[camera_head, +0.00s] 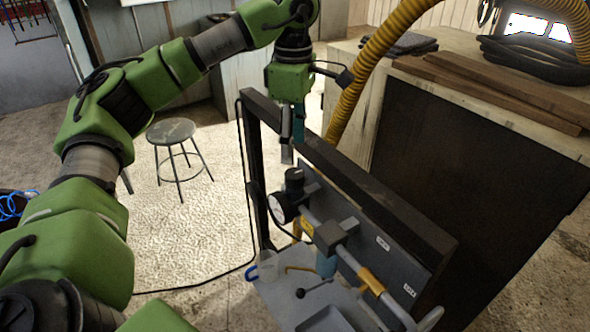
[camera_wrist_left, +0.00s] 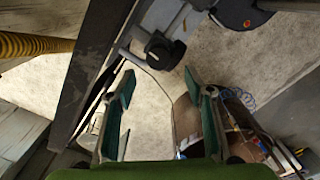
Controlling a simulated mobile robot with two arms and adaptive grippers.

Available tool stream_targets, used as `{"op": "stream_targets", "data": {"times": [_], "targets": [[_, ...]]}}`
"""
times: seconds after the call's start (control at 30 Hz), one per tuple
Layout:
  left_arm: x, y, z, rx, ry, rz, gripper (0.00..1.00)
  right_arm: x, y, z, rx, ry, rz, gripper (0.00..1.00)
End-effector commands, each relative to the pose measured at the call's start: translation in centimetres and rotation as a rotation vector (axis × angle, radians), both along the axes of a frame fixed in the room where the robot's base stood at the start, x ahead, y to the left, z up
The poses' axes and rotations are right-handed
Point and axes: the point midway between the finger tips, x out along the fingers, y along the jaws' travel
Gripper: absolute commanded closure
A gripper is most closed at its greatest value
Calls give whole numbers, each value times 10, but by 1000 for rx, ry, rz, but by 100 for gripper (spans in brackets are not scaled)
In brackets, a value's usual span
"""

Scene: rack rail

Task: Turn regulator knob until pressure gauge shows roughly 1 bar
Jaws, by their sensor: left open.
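The dark regulator knob (camera_head: 294,176) stands upright on top of the regulator body on the rack's pipe. In the left wrist view the dark knob (camera_wrist_left: 160,46) lies beyond the fingertips, between their lines. The round pressure gauge (camera_head: 280,207), with a white face, sits just below the knob; its reading is too small to tell. My left gripper (camera_head: 292,152) points down above the knob, apart from it. In the left wrist view its two fingers (camera_wrist_left: 158,78) are spread with nothing between them. My right gripper is not in view.
A dark frame beam (camera_head: 375,190) runs close behind the knob. A pipe with a yellow-banded fitting (camera_head: 370,281) extends to the lower right. A yellow hose (camera_head: 362,75) hangs behind. A stool (camera_head: 171,131) stands at left.

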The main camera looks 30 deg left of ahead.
Motion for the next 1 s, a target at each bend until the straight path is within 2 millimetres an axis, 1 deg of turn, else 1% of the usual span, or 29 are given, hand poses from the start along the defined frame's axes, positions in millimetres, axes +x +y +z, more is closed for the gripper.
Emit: {"op": "stream_targets", "data": {"times": [0.03, 0.1, 0.2, 0.3, 0.4, 0.53, 0.8, 0.83, 0.87, 0.9, 0.97, 1.0], "targets": [[-1, 0, -11, 2, 4, 0, 52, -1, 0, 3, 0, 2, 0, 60], [-1, 1, -26, 2, 4, 1, 52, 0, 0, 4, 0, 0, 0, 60], [0, 0, -44, 1, 3, 0, 52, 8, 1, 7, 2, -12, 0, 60], [-1, 0, -59, 0, 2, 0, 52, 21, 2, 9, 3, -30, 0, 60], [0, 0, -69, 1, 0, 0, 52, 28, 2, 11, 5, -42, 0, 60], [0, 0, -76, 0, 0, 0, 52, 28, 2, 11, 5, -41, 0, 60], [0, 0, -78, 0, -1, 0, 52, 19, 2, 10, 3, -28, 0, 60], [0, 0, -77, 0, -1, 0, 57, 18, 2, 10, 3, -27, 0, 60], [0, 0, -77, 0, -1, 0, 65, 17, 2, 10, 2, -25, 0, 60], [0, 0, -77, 0, -1, 0, 75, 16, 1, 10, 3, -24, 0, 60], [0, 0, -77, 0, -1, 0, 91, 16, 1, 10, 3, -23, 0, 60], [0, 0, -77, 0, -1, 0, 91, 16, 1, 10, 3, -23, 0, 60]]}}
